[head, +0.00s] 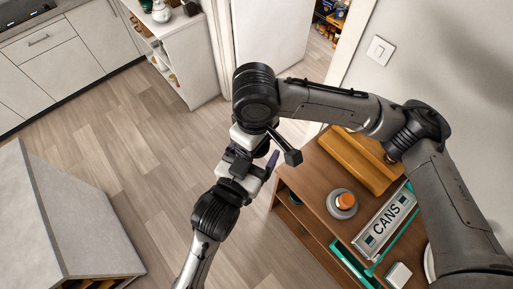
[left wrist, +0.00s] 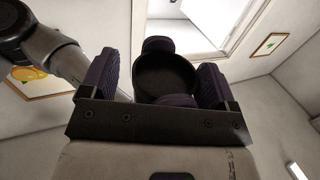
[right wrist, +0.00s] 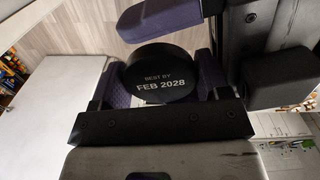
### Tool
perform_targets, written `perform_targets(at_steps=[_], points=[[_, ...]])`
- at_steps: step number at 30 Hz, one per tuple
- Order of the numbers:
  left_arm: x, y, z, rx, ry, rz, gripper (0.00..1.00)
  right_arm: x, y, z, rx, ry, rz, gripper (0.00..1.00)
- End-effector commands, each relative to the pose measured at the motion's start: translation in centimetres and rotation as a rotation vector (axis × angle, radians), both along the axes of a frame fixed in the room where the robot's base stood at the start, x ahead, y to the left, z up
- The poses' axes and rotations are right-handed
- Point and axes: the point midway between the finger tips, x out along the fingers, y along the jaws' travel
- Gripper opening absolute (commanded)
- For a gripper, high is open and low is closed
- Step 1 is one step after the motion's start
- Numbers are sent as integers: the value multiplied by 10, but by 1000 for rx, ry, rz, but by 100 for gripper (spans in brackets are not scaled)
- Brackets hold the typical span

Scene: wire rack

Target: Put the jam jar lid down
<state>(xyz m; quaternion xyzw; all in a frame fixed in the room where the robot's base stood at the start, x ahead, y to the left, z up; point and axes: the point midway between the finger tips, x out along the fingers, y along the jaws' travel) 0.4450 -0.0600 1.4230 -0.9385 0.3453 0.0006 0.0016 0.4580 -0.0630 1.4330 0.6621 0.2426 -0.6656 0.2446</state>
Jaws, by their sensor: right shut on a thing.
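The jam jar lid (right wrist: 160,80) is a round black disc printed "BEST BY FEB 2028". In the right wrist view my right gripper (right wrist: 163,72) is shut on it, with purple finger pads at both sides. The left wrist view shows the lid's dark hollow underside (left wrist: 166,78). My left gripper (left wrist: 158,75) is open there, with its fingers on either side of the lid and a gap at the left finger. In the head view both grippers meet in mid-air above the floor, and the arms mostly hide the lid.
A brown wooden cabinet (head: 312,190) stands at right. A grey-topped counter (head: 65,215) is at lower left. Open floor lies between.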

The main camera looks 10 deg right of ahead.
Motion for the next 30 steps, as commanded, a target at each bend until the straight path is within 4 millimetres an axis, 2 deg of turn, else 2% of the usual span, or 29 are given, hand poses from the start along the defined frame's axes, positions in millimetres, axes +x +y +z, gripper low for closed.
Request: perform_targets(at_steps=[1,6,11,12,18,21,27,30], points=[[-3,-4,1,-5,0,-12,66,2,1,1,5,-6,-3,40],[-5,-5,1,-7,1,-17,49,2,2,1,8,-8,-4,41],[-5,-6,2,-10,1,-18,48,2,3,1,11,-9,-3,40],[-5,-6,2,-10,1,-18,49,2,3,1,11,-9,-3,73],[-5,-6,2,-10,1,-19,49,2,4,1,12,-8,-2,92],[-5,-6,2,-10,1,-19,46,1,4,1,11,-7,-1,99],[-5,-7,2,-9,1,-19,46,1,4,2,12,-7,-1,99],[-5,-7,2,-9,2,-18,46,1,4,8,13,-7,-1,99]])
